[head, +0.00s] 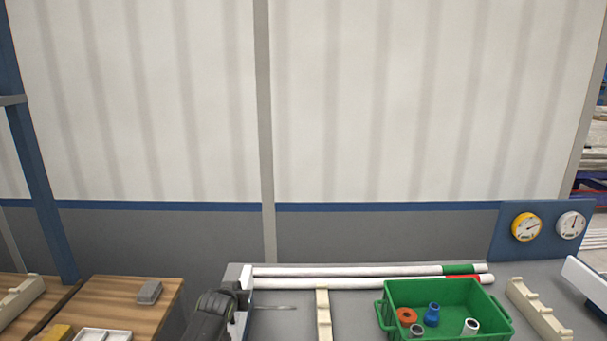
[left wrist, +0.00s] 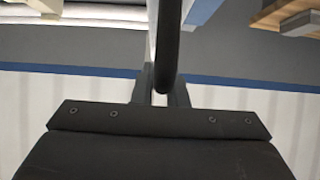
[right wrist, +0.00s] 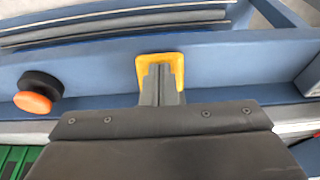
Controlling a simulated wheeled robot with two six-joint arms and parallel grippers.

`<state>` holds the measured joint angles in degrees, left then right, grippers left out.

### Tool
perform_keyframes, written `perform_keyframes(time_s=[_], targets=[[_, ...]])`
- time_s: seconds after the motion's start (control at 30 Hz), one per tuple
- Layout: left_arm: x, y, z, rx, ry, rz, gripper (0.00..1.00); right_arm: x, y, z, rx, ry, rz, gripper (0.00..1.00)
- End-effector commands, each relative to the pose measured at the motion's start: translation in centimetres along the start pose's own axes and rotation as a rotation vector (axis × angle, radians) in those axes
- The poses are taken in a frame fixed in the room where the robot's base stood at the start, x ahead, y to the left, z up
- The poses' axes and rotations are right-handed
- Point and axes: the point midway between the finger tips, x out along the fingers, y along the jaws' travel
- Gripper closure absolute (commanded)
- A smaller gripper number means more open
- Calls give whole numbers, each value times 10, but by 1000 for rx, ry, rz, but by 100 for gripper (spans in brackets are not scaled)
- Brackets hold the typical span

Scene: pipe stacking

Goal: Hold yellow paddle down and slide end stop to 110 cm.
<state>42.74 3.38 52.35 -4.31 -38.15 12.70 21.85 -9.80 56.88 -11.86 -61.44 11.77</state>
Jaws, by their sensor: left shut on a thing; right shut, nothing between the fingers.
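The yellow paddle (right wrist: 144,68) is on a blue beam in the right wrist view. My right gripper (right wrist: 161,72) is shut and empty, its fingertips overlapping the paddle's middle. I cannot tell whether they press it. My left gripper (left wrist: 160,97) is shut on a black bar-like handle (left wrist: 168,45). In the head view, my left gripper (head: 241,296) is at the left end of the grey bench, beside an upright white plate (head: 247,275) that seems to be the end stop. No readable scale shows. The paddle and my right gripper are outside the head view.
Two white pipes (head: 350,270) with green and red bands lie along the bench back. A green crate (head: 445,293) holds pipe fittings. A cream notched rack (head: 323,315) stands mid-bench. Dials (head: 526,227) are at the right. A black-orange knob (right wrist: 36,94) is left of the paddle.

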Motion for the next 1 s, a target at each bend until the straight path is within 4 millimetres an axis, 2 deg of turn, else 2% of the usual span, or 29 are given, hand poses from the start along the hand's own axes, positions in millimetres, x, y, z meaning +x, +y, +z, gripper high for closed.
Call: perform_keyframes(time_s=[0.13,0.27,0.63,0.97,1.0], targets=[[0,-10,1,2,-1,-4,100,3,2,5,0,-12,3,100],[0,-9,1,1,-2,-2,100,1,1,4,0,-10,2,100],[0,-7,2,-1,-3,0,100,-32,0,-9,0,-2,1,100],[0,-7,2,-1,-4,1,100,-38,0,-11,0,-2,1,100],[0,-7,2,-1,-4,1,83,-38,0,-11,0,-2,1,100]])
